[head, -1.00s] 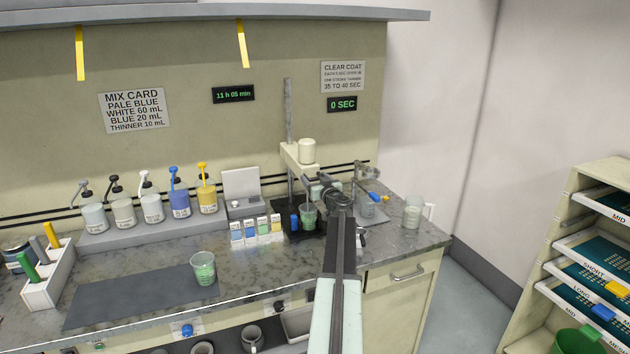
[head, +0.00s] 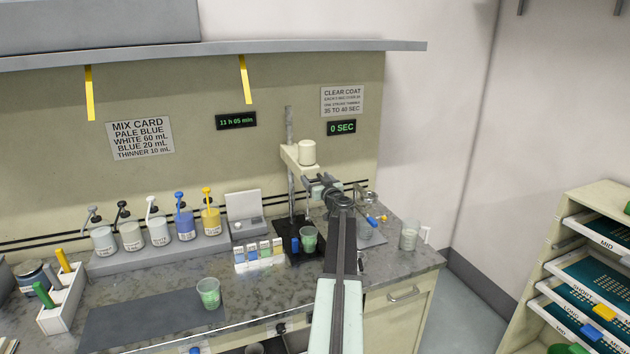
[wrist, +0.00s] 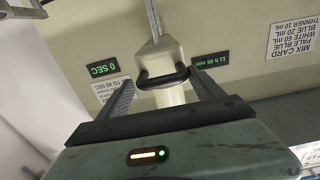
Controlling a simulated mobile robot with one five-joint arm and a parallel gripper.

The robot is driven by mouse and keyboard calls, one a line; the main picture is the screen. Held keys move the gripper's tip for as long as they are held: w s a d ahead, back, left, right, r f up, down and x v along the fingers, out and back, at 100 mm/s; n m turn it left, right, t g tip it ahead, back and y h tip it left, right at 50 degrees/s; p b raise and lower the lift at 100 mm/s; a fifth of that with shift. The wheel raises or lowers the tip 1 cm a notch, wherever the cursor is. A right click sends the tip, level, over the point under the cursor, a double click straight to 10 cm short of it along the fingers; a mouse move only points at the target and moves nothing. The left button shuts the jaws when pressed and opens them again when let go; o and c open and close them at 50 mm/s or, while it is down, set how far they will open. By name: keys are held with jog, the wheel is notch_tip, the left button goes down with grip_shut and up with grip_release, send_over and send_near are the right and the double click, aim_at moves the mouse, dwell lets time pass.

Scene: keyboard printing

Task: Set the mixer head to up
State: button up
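The cream mixer head (head: 301,157) sits high on its grey upright post (head: 289,125), well above the black base (head: 285,226). A cup of green paint (head: 308,240) stands on the base below it. In the wrist view, which is turned over, the mixer head (wrist: 160,55) fills the middle, with its black loop handle (wrist: 163,78) towards me. My gripper (wrist: 163,80) has a finger at each end of the handle, wide apart and seemingly against it. In the head view my gripper (head: 318,184) is at the front of the mixer head, and its fingers are hard to make out.
Pump bottles (head: 158,231) stand in a row at the left. Small labelled boxes (head: 258,253) stand left of the mixer base. Another green-filled cup (head: 208,293) is near the counter's front. A clear cup (head: 409,236) stands at the right end.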

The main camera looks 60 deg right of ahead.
jog(key=shift+a, duration=0.1)
jog(key=v, duration=0.7)
jog(key=shift+s+a, duration=0.15)
jog(key=shift+s, duration=0.15)
